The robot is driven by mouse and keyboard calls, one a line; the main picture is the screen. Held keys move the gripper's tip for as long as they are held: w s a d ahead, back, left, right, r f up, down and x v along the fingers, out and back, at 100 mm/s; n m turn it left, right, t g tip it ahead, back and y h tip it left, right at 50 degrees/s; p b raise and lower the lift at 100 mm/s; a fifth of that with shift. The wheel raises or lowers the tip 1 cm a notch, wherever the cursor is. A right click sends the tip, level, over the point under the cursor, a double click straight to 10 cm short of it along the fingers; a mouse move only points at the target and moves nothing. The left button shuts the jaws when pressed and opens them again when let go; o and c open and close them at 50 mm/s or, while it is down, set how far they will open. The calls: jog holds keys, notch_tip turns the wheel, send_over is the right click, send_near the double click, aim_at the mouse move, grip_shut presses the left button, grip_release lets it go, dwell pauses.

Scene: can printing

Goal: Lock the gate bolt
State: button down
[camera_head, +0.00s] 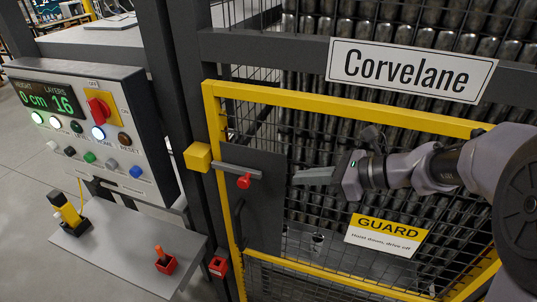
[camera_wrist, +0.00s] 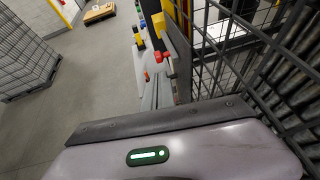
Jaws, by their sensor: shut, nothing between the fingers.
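The gate bolt (camera_head: 225,167) is a grey bar with a red knob (camera_head: 244,181) on the dark plate of the yellow-framed gate. Its left end is close to a yellow block (camera_head: 197,157) on the post; I cannot tell whether it enters the block. My gripper (camera_head: 297,177) is shut and empty, pointing left, to the right of the bolt and apart from it in the head view.
The gate has wire mesh (camera_head: 300,130) and a yellow GUARD sign (camera_head: 386,235). A dark handle (camera_head: 239,220) is below the bolt. A control panel (camera_head: 90,125) and a grey shelf (camera_head: 120,240) with a yellow-black device (camera_head: 66,212) and a red switch (camera_head: 165,262) stand left.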

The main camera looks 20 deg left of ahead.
aim_at(242, 180)
jog(key=x, duration=1.4)
jog(key=shift+s+f, duration=0.1)
jog(key=shift+s, duration=0.2)
jog(key=a, duration=0.4)
jog(key=shift+w+a, duration=0.1)
jog(key=shift+a, duration=0.15)
jog(key=shift+d, duration=0.1)
